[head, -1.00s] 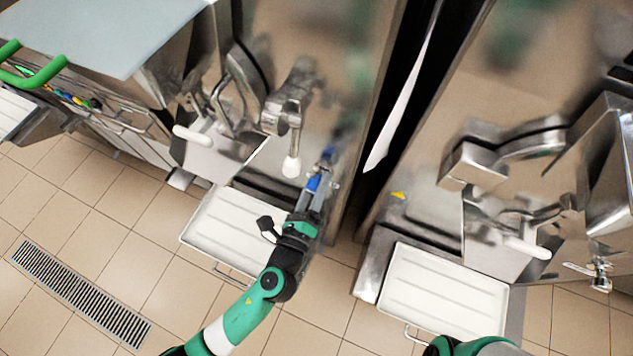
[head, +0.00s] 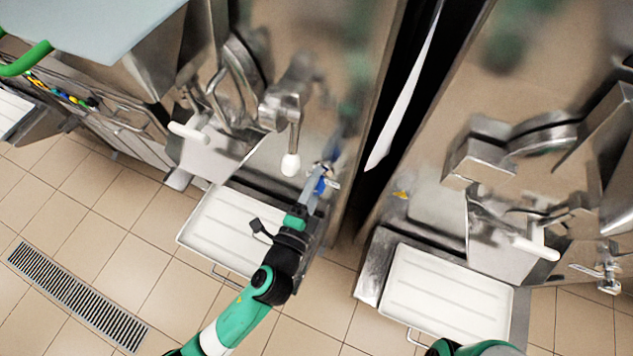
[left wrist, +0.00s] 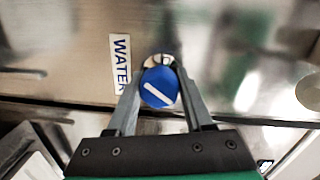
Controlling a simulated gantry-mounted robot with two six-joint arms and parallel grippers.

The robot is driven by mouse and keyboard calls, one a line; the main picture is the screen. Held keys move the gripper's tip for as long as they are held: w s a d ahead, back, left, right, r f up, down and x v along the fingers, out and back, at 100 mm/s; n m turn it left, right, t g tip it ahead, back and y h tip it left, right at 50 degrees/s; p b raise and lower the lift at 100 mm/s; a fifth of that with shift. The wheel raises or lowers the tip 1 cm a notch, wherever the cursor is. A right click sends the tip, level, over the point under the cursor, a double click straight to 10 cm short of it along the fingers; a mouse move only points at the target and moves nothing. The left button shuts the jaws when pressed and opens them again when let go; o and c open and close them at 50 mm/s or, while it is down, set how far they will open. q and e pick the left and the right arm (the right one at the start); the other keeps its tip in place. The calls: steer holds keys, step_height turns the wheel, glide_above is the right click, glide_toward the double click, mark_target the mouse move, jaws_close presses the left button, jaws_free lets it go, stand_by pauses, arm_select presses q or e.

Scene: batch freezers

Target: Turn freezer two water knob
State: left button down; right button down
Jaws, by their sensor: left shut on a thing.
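The water knob (left wrist: 160,87) is round and blue with a white line, which slants in the left wrist view. A "WATER" label (left wrist: 120,62) is on the steel panel to its left. My left gripper (left wrist: 160,95) has its two fingers on either side of the knob and is shut on it. In the head view my left gripper (head: 318,190) is at the front of the left freezer (head: 345,90), where a bit of blue shows between the fingers. The fingers partly hide the knob there. My right gripper is not in view; only a piece of my right arm shows at the bottom edge.
A white-tipped lever (head: 291,150) hangs close to the left of my left gripper. A white tray (head: 225,230) is below it. A second freezer (head: 460,80) stands to the right, with its own white tray (head: 450,290). A floor drain (head: 75,298) lies at lower left.

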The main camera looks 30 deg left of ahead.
arm_select(q)
steer(key=shift+n, duration=1.1)
steer(key=shift+c, duration=1.4)
jaws_free()
steer(key=shift+s, duration=0.1)
steer(key=s, duration=1.1)
steer(key=shift+s+d+r+b, duration=0.25)
steer(key=shift+d+r+b, duration=0.05)
steer(key=shift+d+r, duration=0.1)
